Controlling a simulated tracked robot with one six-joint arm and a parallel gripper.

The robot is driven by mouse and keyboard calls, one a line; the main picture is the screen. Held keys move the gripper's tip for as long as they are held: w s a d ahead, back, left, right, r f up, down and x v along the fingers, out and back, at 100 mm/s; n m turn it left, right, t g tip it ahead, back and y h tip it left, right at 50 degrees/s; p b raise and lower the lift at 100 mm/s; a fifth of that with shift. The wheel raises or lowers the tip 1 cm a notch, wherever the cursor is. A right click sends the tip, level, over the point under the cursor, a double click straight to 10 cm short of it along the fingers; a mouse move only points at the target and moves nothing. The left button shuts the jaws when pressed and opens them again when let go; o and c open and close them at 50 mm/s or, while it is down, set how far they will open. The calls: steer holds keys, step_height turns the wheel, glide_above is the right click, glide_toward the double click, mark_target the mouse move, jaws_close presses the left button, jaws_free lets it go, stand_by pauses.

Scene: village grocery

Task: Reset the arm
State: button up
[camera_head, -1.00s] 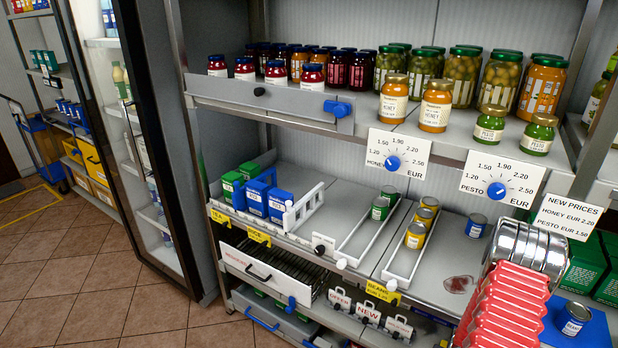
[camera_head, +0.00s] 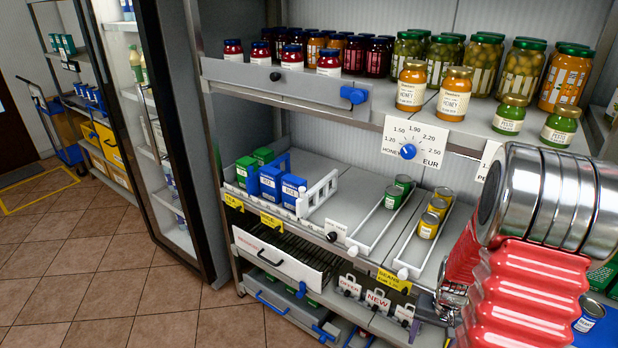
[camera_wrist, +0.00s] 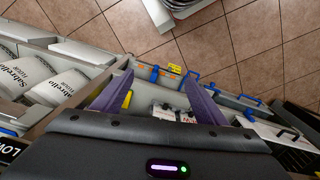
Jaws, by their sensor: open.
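My arm, red with a metallic joint, fills the right side of the head view. My gripper (camera_wrist: 155,95) shows in the wrist view as two purple fingers held wide apart. Nothing is between the fingertips at close range. The wrist camera looks down past the fingers at the lower shelf edge and the tiled floor.
The shelf holds honey jars (camera_head: 453,93) and pesto jars (camera_head: 560,127) above a honey price dial (camera_head: 408,151). Blue boxes (camera_head: 271,181) and cans (camera_head: 428,225) stand below. Tiled floor (camera_head: 60,290) is free.

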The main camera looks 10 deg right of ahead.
steer(key=s+a+r+n+t, duration=0.2)
steer(key=a+r+n+t, duration=0.1)
steer(key=a+r, duration=1)
steer(key=s+a+r+n+t, duration=0.2)
steer(key=a+r+n, duration=0.2)
steer(key=a+r, duration=0.9)
step_height(320, 180, up, 6)
steer(key=shift+s+a+f+n+t, duration=0.25)
steer(key=shift+s+a+n+t, duration=0.05)
steer(key=shift+s+a+t, duration=0.1)
steer(key=shift+o, duration=0.6)
steer(key=shift+c, duration=0.7)
